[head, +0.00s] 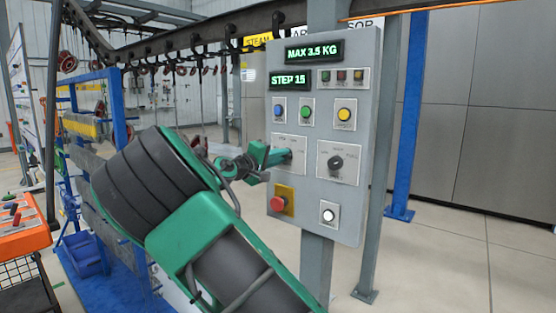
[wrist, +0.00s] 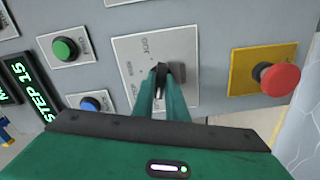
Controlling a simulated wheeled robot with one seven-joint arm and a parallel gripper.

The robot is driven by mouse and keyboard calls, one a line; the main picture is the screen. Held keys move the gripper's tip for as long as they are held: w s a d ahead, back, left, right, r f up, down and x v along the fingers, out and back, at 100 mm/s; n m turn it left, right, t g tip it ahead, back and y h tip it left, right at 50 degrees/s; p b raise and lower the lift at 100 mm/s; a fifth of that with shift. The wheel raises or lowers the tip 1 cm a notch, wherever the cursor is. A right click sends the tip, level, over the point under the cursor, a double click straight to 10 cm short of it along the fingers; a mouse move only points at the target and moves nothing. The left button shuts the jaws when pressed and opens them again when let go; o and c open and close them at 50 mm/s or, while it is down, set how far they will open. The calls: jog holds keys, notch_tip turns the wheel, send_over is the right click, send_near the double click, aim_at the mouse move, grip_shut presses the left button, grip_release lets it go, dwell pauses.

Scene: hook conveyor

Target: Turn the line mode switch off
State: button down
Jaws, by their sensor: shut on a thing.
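The grey control panel (head: 365,100) carries two rotary switches on pale plates. The left switch plate (head: 299,143) is partly covered by my gripper (head: 285,155), which reaches it from the left. In the wrist view, my gripper (wrist: 163,75) has its green, dark-tipped fingers together at the dark knob (wrist: 179,76) of that switch, shut on it. The plate (wrist: 130,56) has small lettering too blurred to read surely. The right switch (head: 335,163) has a black round knob and is free. I cannot tell from the labels which is the line mode switch.
A red emergency button (head: 277,204) on a yellow plate sits just below the gripped switch. Blue (head: 279,111), green (head: 306,113) and yellow (head: 344,114) buttons sit above, and a white button (head: 328,214) lower right. An overhead hook rail (head: 180,42) runs behind.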

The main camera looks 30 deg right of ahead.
jog(key=shift+w+a+f+n, duration=0.15)
jog(key=shift+w+a+n, duration=0.15)
jog(key=shift+n, duration=0.1)
jog(key=c, duration=1.8)
grip_release()
jog(key=shift+o, duration=0.2)
jog(key=shift+s+d, duration=0.15)
jog(key=v, duration=1)
jog(key=shift+a, duration=0.4)
